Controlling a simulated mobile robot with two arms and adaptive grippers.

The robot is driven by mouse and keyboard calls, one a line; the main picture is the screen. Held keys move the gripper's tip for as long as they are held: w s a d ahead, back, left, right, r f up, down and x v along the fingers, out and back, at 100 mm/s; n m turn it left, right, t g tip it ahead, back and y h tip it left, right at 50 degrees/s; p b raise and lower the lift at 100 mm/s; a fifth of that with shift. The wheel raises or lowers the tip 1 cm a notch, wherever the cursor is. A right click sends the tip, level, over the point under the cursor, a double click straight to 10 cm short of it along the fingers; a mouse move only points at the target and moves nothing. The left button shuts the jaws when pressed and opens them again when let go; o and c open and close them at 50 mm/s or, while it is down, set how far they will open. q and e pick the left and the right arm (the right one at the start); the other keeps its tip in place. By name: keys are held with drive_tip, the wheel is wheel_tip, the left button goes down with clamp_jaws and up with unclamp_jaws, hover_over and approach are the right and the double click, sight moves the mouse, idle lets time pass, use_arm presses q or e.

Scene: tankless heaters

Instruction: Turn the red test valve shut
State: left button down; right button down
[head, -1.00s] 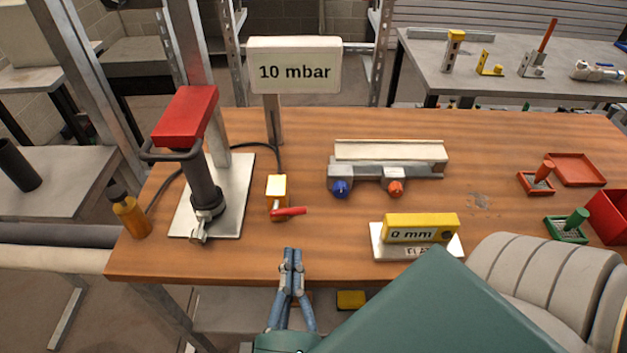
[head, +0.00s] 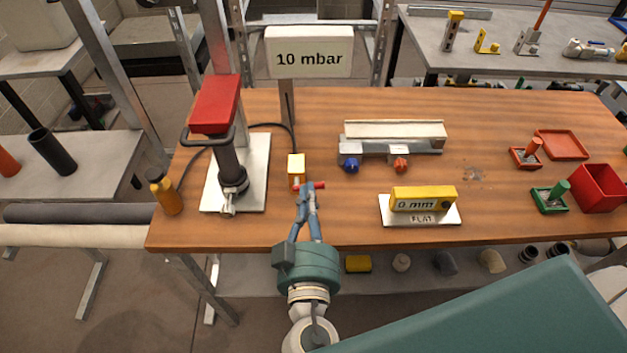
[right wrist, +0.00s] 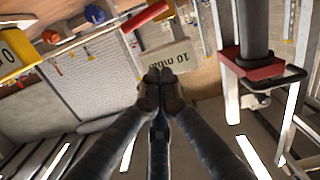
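The red test valve handle (head: 319,185) sticks out to the right from a small yellow valve block (head: 296,164) near the table's front left. In the right wrist view the red handle (right wrist: 145,17) lies at the top, beyond the fingertips. My right gripper (head: 306,188) has its blue-grey fingers at the handle in the head view and covers part of it. In the right wrist view its fingertips (right wrist: 161,76) are together with nothing seen between them, apart from the handle in the picture. I cannot tell whether they touch it. My left gripper is not in view.
A pump with a red top (head: 214,104) stands left of the valve, beside an amber bottle (head: 165,192). The 10 mbar sign (head: 309,52) stands behind. A rail with blue and red knobs (head: 395,146) and a yellow 0 mm gauge (head: 423,198) are to the right.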

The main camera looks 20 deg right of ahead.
drive_tip(key=w+d+f+p, duration=0.2)
drive_tip(key=w+f, duration=0.2)
drive_tip(key=shift+w, duration=0.35)
drive_tip(key=shift+f, duration=0.15)
drive_tip(key=b, duration=0.2)
drive_tip(key=f+m+b, duration=0.1)
drive_tip(key=b, duration=0.1)
drive_tip(key=shift+s+d+f, duration=0.1)
drive_tip(key=shift+d+f, duration=0.1)
drive_tip(key=shift+d, duration=0.05)
drive_tip(key=shift+r, duration=0.2)
